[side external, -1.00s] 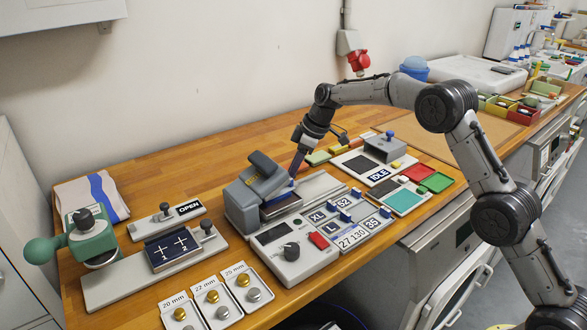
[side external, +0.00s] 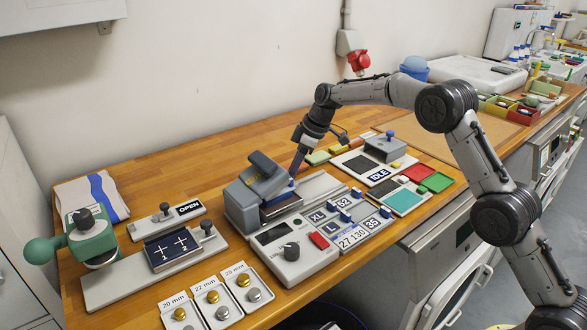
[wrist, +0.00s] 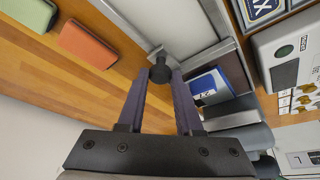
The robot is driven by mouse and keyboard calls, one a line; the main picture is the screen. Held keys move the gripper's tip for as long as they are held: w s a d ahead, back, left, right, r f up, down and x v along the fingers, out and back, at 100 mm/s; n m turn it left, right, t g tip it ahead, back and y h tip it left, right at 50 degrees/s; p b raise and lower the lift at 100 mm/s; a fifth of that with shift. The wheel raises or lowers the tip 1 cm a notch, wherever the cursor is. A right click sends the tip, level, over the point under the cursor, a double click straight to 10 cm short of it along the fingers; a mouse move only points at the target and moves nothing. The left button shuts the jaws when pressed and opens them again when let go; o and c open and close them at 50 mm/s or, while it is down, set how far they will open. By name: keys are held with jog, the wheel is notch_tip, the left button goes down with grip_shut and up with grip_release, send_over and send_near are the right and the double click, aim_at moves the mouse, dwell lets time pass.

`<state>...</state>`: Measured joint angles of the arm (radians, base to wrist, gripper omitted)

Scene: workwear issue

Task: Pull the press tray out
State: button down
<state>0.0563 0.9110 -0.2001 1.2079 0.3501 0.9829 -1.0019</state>
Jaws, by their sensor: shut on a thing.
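The grey press (side external: 250,203) stands mid-bench with its upper part tilted up. Its press tray (side external: 283,207) shows as a dark plate at the press's right side. My gripper (side external: 293,174) reaches down at the back edge of this tray. In the wrist view, my gripper (wrist: 160,84) is shut on a dark round knob (wrist: 160,70) beside the tray. A blue item with a pale mark (wrist: 209,87) lies next to the right finger, partly hidden under grey parts. How the knob joins the tray is hard to see.
A control box (side external: 290,262) with a dial stands in front of the press, with size tiles (side external: 345,215) to its right. A station marked IDLE (side external: 375,165) is farther right. Orange (wrist: 90,45) and green (wrist: 28,12) blocks lie on the wood. Bare wood lies behind the press.

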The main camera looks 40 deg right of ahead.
jog(key=d, duration=1.2)
jog(key=shift+d+r, duration=0.1)
jog(key=c, duration=0.9)
grip_release()
jog(key=shift+o, duration=0.2)
jog(key=v, duration=0.8)
